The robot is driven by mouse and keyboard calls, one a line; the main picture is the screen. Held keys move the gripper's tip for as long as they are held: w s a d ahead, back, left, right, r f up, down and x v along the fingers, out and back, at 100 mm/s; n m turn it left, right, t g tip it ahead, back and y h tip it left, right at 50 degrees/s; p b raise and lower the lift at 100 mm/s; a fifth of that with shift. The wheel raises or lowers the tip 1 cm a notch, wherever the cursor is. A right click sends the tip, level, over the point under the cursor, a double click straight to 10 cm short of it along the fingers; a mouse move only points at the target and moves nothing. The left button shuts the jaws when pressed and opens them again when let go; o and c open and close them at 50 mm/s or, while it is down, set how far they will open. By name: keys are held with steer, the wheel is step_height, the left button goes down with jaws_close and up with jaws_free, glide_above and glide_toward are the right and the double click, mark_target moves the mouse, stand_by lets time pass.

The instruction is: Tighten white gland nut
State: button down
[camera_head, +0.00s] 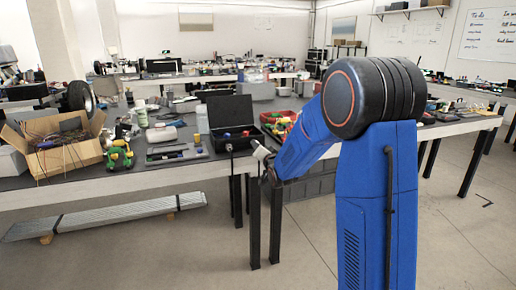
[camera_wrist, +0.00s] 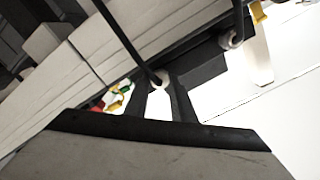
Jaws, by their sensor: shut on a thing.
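A black open case (camera_head: 230,112) stands near the front edge of the workbench, its lid raised. Two white gland nuts with dark cables show in the wrist view. The nearer white gland nut (camera_wrist: 159,77) sits between the tips of my gripper (camera_wrist: 162,92), which is shut on it. Its dark cable runs up and left in that view. The other white gland nut (camera_wrist: 231,41) is apart from my gripper, to the upper right. In the head view, my gripper (camera_head: 265,163) is at the case's front right, and the held nut is too small to make out clearly.
The workbench (camera_head: 120,181) holds a cardboard box (camera_head: 75,158) at left and a red bin (camera_head: 277,120) just right of the case. Cables hang by the bench's front edge. Grey planks (camera_head: 110,214) lie low at left. The floor at right is clear.

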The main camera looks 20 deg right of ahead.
steer(key=shift+m, duration=0.6)
steer(key=c, duration=1.5)
jaws_free()
